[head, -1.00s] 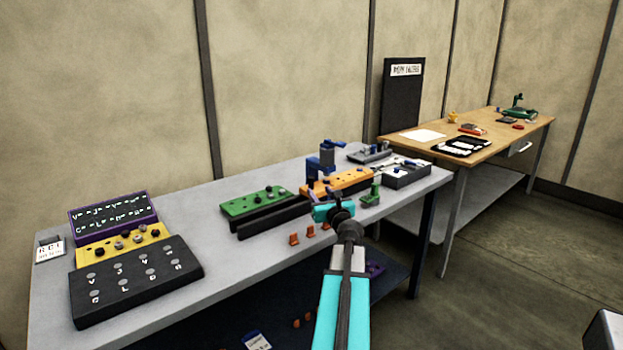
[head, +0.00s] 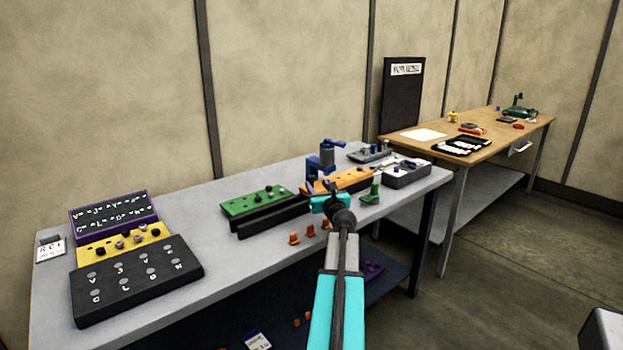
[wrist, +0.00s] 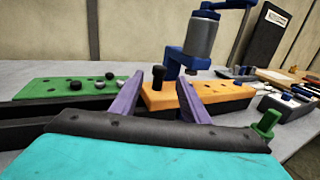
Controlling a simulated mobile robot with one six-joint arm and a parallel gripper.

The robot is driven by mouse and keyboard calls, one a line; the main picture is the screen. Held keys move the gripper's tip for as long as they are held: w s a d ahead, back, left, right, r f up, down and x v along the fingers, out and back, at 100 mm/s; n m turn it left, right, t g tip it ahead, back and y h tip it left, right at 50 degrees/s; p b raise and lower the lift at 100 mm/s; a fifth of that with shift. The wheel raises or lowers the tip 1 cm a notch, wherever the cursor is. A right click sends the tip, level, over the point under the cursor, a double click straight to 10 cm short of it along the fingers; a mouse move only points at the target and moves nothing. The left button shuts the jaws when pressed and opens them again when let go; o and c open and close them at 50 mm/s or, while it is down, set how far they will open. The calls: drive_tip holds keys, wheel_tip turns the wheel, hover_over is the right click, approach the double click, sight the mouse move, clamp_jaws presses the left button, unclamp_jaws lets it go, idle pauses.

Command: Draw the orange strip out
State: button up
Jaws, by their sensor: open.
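The orange strip (head: 352,179) lies in the jig on the grey bench, with holes along its top. In the wrist view the orange strip (wrist: 226,93) runs across the middle, and a black knob (wrist: 158,76) stands on its left end. A blue clamp (head: 322,160) with a grey cylinder rises behind the strip. My gripper (wrist: 160,84) has its two purple fingers apart and empty, pointing at the strip's left end. The knob shows between the fingers, but I cannot tell whether they are around it or short of it. The finger bases hide part of the strip's front.
A green strip (head: 255,199) with knobs lies left of the orange one, behind a black rail. Small orange pieces (head: 294,238) stand near the front edge. A green post (head: 372,192) and a grey tray (head: 408,176) are at the right.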

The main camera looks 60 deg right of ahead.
sight(312, 179)
drive_tip(key=shift+p+x, duration=0.3)
drive_tip(key=shift+x, duration=3.95)
clamp_jaws()
